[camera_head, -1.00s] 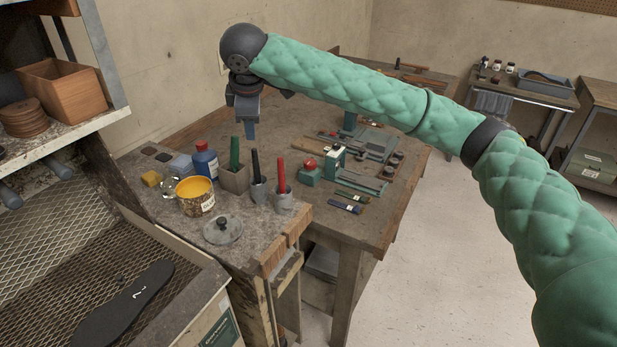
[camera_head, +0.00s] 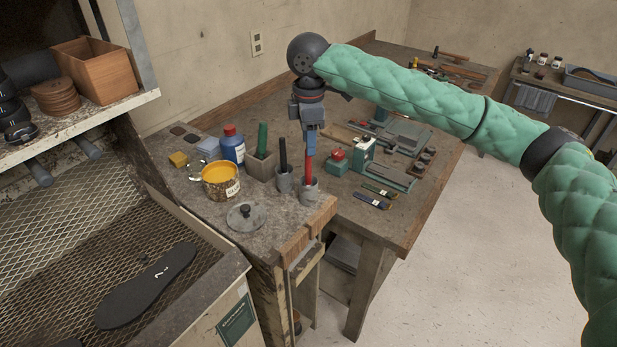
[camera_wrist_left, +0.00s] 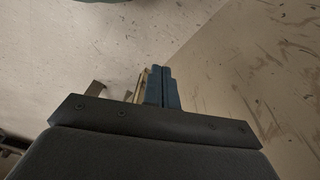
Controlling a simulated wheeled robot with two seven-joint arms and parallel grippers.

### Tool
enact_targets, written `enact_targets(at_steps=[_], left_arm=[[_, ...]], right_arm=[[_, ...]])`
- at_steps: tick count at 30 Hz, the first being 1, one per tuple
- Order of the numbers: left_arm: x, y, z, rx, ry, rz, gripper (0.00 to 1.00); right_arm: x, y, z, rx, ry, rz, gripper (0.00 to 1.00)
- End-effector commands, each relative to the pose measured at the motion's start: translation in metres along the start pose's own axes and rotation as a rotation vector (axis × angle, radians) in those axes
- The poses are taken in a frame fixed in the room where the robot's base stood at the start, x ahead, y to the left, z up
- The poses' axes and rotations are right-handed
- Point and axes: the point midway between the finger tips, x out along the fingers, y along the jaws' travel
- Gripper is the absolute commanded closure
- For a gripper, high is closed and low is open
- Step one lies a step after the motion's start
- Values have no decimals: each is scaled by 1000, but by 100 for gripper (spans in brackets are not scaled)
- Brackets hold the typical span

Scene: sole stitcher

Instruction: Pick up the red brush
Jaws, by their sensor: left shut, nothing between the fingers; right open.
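The red brush (camera_head: 308,176) stands upright in a small grey cup (camera_head: 309,194) near the front of the bench; its lower end is hidden in the cup. My right gripper (camera_head: 310,153) points down at the top of its handle. Its blue fingers overlap the handle top in the head view; I cannot tell whether they touch it. The right gripper is open. My left gripper is outside the head view; the left wrist view shows its blue fingers (camera_wrist_left: 163,88) shut together with nothing between them.
A black-handled brush (camera_head: 283,153) in its own cup and a green-handled one (camera_head: 262,140) in a grey block stand left of the red brush. A blue bottle (camera_head: 232,145), a yellow glue pot (camera_head: 220,180) and a lid (camera_head: 246,216) are nearby. A red-topped teal item (camera_head: 337,164) is to the right.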

Motion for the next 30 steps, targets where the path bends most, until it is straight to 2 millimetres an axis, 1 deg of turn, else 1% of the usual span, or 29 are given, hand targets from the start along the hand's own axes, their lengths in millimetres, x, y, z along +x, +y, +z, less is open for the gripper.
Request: enact_targets(at_steps=[7,9,12,16,22,23,24,28,29,30], left_arm=[[32,-9,10,7,13,-13,100],[40,-11,13,8,18,-16,100],[48,-13,16,10,23,-19,100],[53,-14,18,11,25,-20,100],[53,-14,18,11,26,-20,100],[53,-14,18,11,26,-20,100],[53,-14,18,11,26,-20,100],[53,-14,18,11,25,-20,100],[53,-14,18,11,25,-20,100],[53,-14,18,11,25,-20,100]], right_arm=[[21,-7,-3,-1,0,-1,59],[30,-6,-3,0,-1,-2,59],[38,-6,-3,0,1,-1,59],[44,-6,-2,0,0,0,59],[45,-6,-2,0,0,1,59],[45,-6,-2,0,0,1,63],[45,-6,-3,0,0,0,71],[45,-6,-2,0,0,0,96],[45,-6,-2,0,0,0,100],[45,-6,-3,0,0,0,100]])
